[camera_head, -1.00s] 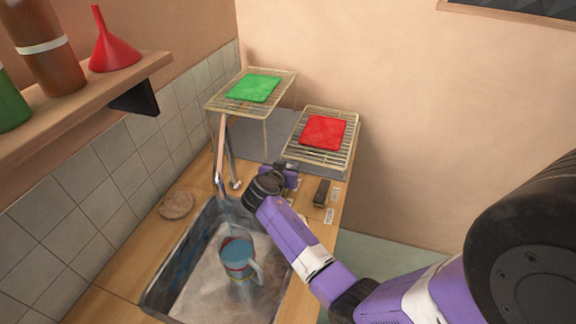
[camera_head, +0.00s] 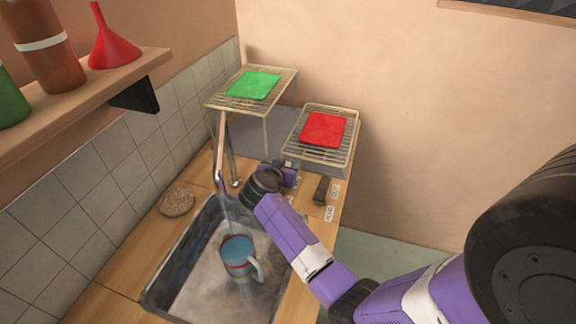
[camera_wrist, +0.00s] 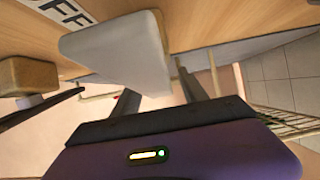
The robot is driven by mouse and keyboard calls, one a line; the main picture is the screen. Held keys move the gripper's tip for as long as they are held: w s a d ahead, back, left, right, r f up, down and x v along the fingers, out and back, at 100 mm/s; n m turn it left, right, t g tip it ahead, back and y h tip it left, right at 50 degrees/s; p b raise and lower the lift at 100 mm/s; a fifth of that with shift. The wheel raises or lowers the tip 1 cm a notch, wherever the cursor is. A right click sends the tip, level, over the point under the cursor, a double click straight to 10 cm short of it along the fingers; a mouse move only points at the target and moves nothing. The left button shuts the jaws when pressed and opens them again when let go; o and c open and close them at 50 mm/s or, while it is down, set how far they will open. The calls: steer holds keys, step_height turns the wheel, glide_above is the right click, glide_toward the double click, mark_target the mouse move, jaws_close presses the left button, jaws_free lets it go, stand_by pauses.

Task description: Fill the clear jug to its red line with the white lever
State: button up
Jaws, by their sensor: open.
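The jug (camera_head: 238,262) stands upright in the sink with its pale handle to the right. Blue shows in its upper part, with a reddish band around it; the exact level against the line is too small to tell. A thin stream of water falls from the tap (camera_head: 219,180) toward the jug. My gripper (camera_head: 282,173) is at the counter right of the tap. In the wrist view, the white lever (camera_wrist: 115,50) stands between my open fingers, with one finger on each side; I cannot tell whether they touch it. In the head view my gripper hides the lever.
A dark brown block (camera_head: 321,190) sits on the counter right of my gripper, near small white labels (camera_head: 329,213). An OFF label (camera_wrist: 66,10) lies beside the lever. Wire racks hold a green cloth (camera_head: 254,85) and a red cloth (camera_head: 324,130). A round brown pad (camera_head: 177,202) lies left of the sink (camera_head: 160,290).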

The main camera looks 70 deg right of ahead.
steer(key=shift+b+v, duration=0.45)
steer(key=shift+v, duration=2.7)
